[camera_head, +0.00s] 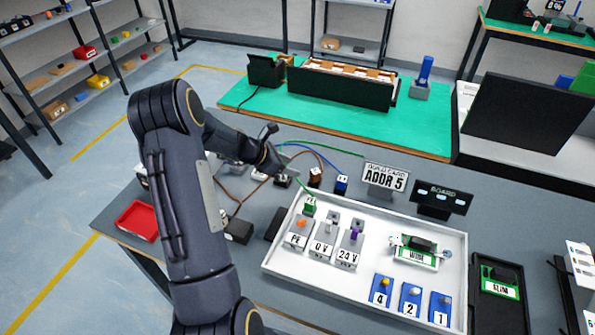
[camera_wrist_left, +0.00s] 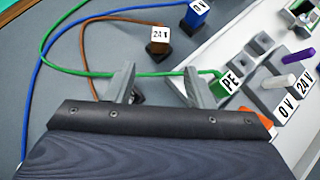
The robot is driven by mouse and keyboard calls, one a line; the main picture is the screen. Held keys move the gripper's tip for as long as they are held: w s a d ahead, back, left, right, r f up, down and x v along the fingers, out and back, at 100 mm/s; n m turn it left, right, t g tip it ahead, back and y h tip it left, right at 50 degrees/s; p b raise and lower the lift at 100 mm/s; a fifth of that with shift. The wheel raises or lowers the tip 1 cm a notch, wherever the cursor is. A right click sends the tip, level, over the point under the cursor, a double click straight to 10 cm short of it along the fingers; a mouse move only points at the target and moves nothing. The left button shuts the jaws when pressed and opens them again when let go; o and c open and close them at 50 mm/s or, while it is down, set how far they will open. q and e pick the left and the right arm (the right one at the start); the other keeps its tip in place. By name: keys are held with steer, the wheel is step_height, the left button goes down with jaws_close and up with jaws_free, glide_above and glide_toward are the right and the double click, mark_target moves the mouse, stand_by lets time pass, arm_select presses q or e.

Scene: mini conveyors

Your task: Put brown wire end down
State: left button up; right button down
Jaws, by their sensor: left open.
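The brown wire end (camera_head: 315,177) is a small brown block with a white top. It stands on the grey table behind the white tray (camera_head: 457,277). In the left wrist view the brown wire end (camera_wrist_left: 159,46) reads 24 V and stands beyond the fingertips, apart from them. My left gripper (camera_head: 275,160) is open, with nothing between its fingers in the left wrist view (camera_wrist_left: 160,86). The brown wire (camera_wrist_left: 92,70) curves from the block down past the left finger. My right gripper is not in view.
The blue wire end (camera_head: 341,183) stands just right of the brown one. The green wire end (camera_head: 309,207) is at the PE terminal (camera_head: 298,239). The ADDR 5 sign (camera_head: 385,180) and a dark board stand behind the tray. A red bin (camera_head: 138,221) lies at the left.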

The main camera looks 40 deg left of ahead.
arm_select(q)
steer(key=s+d+r+m+g+h, duration=0.1)
steer(key=s+d+r+m, duration=0.6)
steer(key=d+r+m, duration=0.15)
steer(key=s+d+r+m+g, duration=0.1)
steer(key=s+d+r+m, duration=0.6)
steer(key=d+r, duration=0.15)
steer(key=s+d+m+y, duration=0.1)
steer(key=s+d+m, duration=0.1)
steer(key=s+m, duration=0.4)
steer(key=s+d+m+y, duration=0.1)
steer(key=s+d+m, duration=0.1)
steer(key=s+m, duration=0.4)
steer(key=s, duration=0.4)
steer(key=shift+d+f+g, duration=0.2)
steer(key=shift+d+g, duration=0.1)
steer(key=shift+d, duration=0.1)
steer(key=shift+o, duration=0.5)
steer(key=shift+m, duration=0.25)
